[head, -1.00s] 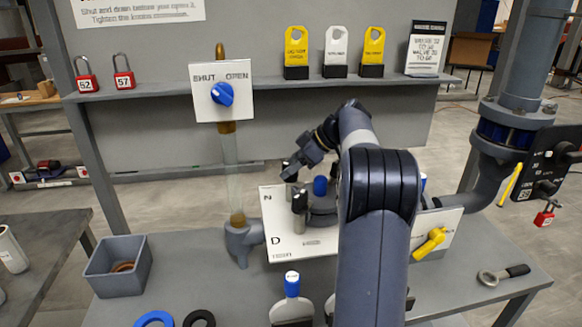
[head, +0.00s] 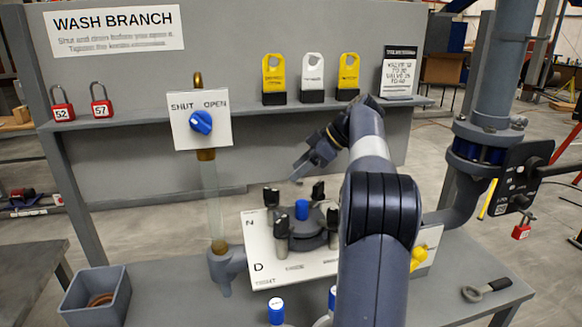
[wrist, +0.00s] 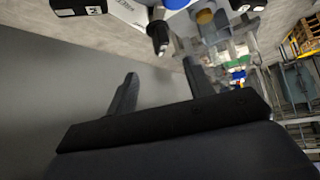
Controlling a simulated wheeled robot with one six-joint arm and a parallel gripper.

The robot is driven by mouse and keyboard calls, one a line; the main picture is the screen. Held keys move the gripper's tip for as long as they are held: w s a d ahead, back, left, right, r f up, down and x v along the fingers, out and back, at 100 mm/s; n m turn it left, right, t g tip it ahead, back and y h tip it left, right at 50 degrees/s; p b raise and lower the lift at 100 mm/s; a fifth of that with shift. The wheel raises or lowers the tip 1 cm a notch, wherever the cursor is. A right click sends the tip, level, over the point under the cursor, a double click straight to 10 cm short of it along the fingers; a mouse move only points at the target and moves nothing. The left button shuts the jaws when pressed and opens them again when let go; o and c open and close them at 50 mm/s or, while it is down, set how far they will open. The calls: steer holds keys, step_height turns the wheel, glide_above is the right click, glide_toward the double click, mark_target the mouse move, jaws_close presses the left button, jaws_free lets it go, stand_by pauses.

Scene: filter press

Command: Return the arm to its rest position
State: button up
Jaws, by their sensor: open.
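My arm rises from the bottom of the head view and bends over the bench. My gripper (head: 301,172) is at its end, left of the upper arm, above and behind the round dark filter housing (head: 308,232). In the wrist view my gripper (wrist: 160,92) shows two dark fingers spread apart with nothing between them. The housing has several black-knobbed clamps and a blue cap (head: 302,210) on top. The gripper appears apart from it. My arm hides part of the white plate (head: 262,270) under the housing.
A shelf (head: 240,108) behind holds red padlocks (head: 62,104), yellow and white tags (head: 312,78) and a sign. A valve panel (head: 202,120) stands left of my arm. A grey bin (head: 97,297) is at front left. A wrench (head: 487,290) lies at right. A thick pipe (head: 495,75) rises at right.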

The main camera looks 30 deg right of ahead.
mark_target(272, 189)
steer(key=x, duration=1.1)
steer(key=shift+a+r, duration=0.1)
steer(key=shift+r, duration=0.05)
steer(key=shift+b, duration=0.35)
